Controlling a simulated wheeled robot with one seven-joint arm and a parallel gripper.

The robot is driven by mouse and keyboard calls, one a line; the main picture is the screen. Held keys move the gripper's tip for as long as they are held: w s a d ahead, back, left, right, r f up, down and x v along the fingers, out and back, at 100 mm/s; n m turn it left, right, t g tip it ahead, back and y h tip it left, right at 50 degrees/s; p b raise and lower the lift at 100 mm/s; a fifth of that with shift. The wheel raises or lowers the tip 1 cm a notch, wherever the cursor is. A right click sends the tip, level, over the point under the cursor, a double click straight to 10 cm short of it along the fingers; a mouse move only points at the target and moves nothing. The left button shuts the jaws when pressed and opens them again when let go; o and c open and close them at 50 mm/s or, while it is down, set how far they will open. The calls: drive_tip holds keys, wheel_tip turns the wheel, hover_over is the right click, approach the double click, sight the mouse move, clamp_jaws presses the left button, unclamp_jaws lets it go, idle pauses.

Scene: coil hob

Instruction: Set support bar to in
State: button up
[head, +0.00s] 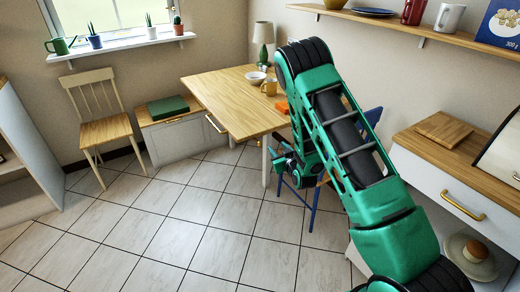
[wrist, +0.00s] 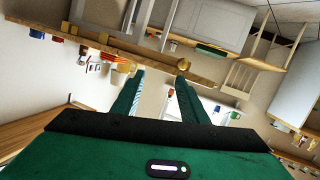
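The wooden table (head: 225,105) stands against the far wall with its top level. In the head view my gripper end is low beside the table's near right side, partly hidden by my arm.
A blue chair (head: 313,194) stands close to my gripper, partly hidden by my arm. A bowl (head: 256,78), a mug (head: 269,87) and a lamp (head: 263,40) stand on the table. A wooden chair (head: 103,128) and a bench (head: 175,138) are left. The tiled floor in front is clear.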

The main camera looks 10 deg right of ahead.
sight(260, 146)
drive_tip(key=s+a+f+t+y, duration=0.1)
drive_tip(key=a+f+t, duration=0.1)
drive_tip(key=a+f, duration=0.15)
drive_tip(key=shift+n, duration=0.5)
drive_tip(key=w, duration=0.3)
drive_tip(key=w+a, duration=0.1)
drive_tip(key=w, duration=0.2)
drive_tip(key=w+f, duration=0.1)
drive_tip(key=w, duration=0.3)
drive_tip(key=shift+a, duration=0.4)
